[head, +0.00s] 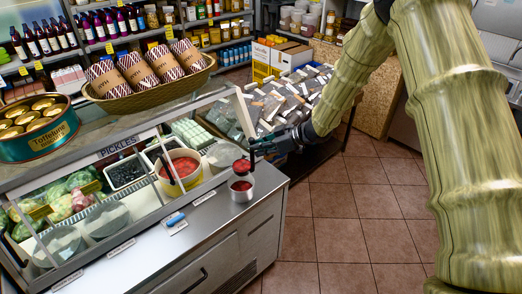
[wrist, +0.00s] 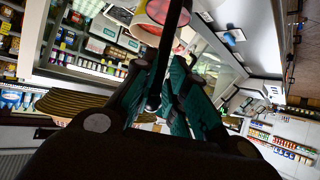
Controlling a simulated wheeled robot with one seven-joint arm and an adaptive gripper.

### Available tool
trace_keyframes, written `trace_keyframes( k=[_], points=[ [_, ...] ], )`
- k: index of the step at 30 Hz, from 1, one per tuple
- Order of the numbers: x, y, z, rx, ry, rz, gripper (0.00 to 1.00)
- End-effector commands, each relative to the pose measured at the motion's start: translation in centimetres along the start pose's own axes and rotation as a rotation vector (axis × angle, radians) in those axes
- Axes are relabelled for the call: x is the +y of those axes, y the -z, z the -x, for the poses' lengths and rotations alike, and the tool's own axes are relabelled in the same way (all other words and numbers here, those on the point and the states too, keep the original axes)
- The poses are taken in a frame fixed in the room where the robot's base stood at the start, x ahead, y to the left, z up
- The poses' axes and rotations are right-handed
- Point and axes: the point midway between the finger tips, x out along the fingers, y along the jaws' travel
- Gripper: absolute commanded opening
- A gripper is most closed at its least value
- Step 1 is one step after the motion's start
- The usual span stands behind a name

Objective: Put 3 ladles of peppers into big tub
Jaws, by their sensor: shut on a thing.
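My gripper (head: 258,146) is shut on the dark handle of a ladle (head: 241,166), above the front right end of the counter. The ladle's bowl holds red peppers and hangs just over a silvery tub (head: 241,195). Red shows inside this tub. A cream pot with a yellow band (head: 188,179), holding red peppers (head: 182,167), sits in the counter to the left. In the wrist view, teal fingers (wrist: 172,75) close around the dark handle (wrist: 176,25). A pale container with red contents (wrist: 150,30) shows beyond it, partly hidden by the handle.
A black container of dark food (head: 125,171) and other bins sit left of the pot, behind the sloping glass. A blue-and-white object (head: 174,219) lies on the steel counter top (head: 160,255). A table of packets (head: 285,100) stands behind my gripper.

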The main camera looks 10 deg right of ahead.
Motion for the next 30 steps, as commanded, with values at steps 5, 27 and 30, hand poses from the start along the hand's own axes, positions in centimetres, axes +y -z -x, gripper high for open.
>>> trace_keyframes(
  k=[5,27,30],
  points=[
    [-0.5,-0.4,-0.2,0.001,-0.019,0.030,0.00],
    [-1.9,-0.4,-0.1,0.007,-0.082,0.128,0.00],
    [-2.1,-0.4,-0.1,0.008,-0.089,0.141,0.00]
  ],
)
